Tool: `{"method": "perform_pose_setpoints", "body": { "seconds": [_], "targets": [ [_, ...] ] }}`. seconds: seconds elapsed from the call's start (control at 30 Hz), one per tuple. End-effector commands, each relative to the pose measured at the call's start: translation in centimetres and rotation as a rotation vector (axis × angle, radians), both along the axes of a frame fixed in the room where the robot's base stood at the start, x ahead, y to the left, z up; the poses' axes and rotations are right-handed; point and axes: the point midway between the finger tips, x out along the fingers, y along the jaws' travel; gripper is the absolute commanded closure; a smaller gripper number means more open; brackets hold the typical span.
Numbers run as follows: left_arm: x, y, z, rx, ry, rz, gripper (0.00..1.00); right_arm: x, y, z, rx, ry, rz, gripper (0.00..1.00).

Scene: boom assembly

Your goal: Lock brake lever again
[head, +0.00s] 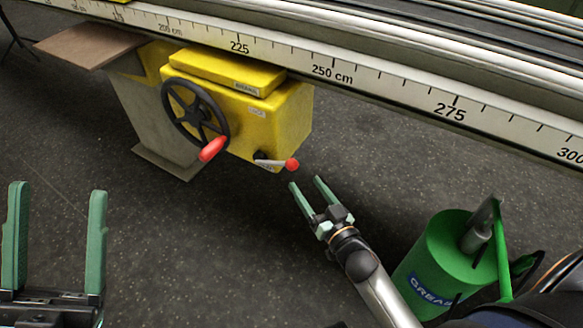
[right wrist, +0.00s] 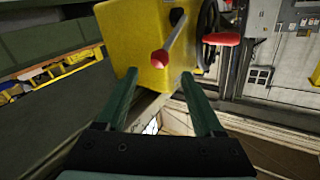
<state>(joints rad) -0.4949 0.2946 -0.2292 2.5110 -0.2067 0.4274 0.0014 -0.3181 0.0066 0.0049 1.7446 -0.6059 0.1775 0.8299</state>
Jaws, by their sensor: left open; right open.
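The brake lever (head: 276,163) is a short metal rod with a red ball knob, on the lower front of the yellow gearbox (head: 292,110). It points right in the head view. The lever (right wrist: 175,35) also shows in the right wrist view, with its red knob toward the camera, above and between my fingers. My right gripper (head: 306,187) is open and empty, just below and right of the knob, apart from it. Its fingers (right wrist: 165,95) show in the right wrist view. My left gripper (head: 56,190) is open and empty at the lower left, far from the lever.
A black handwheel (head: 196,110) with a red handle (head: 213,148) sits left of the lever. A long scaled rail (head: 400,85) runs above the gearbox. A green grease can (head: 445,262) stands at the lower right. The floor between my grippers is clear.

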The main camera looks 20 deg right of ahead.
Motion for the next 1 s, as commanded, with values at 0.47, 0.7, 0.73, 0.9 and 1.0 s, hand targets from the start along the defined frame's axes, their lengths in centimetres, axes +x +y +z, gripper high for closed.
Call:
{"method": "perform_pose_setpoints", "body": {
  "seconds": [0.47, 0.7, 0.73, 0.9, 1.0],
  "targets": [
    [0.1, -0.2, -2.4, -0.017, 0.023, -0.023, 0.29, 7.8, 0.7, -0.2, -0.002, 0.001, 0.0, 0.31],
    [0.2, -0.2, -2.5, -0.021, 0.027, -0.025, 0.29, 8.6, 0.8, -0.1, -0.001, 0.002, -0.001, 0.31],
    [0.2, -0.2, -2.5, -0.021, 0.027, -0.025, 0.29, 8.6, 0.8, -0.1, -0.001, 0.002, -0.001, 0.31],
    [0.2, -0.2, -2.5, -0.021, 0.027, -0.025, 0.29, 8.6, 0.8, -0.1, -0.001, 0.002, -0.001, 0.32],
    [0.2, -0.2, -2.5, -0.02, 0.026, -0.025, 0.29, 8.6, 0.8, -0.1, -0.001, 0.001, -0.001, 0.44]
  ]
}}
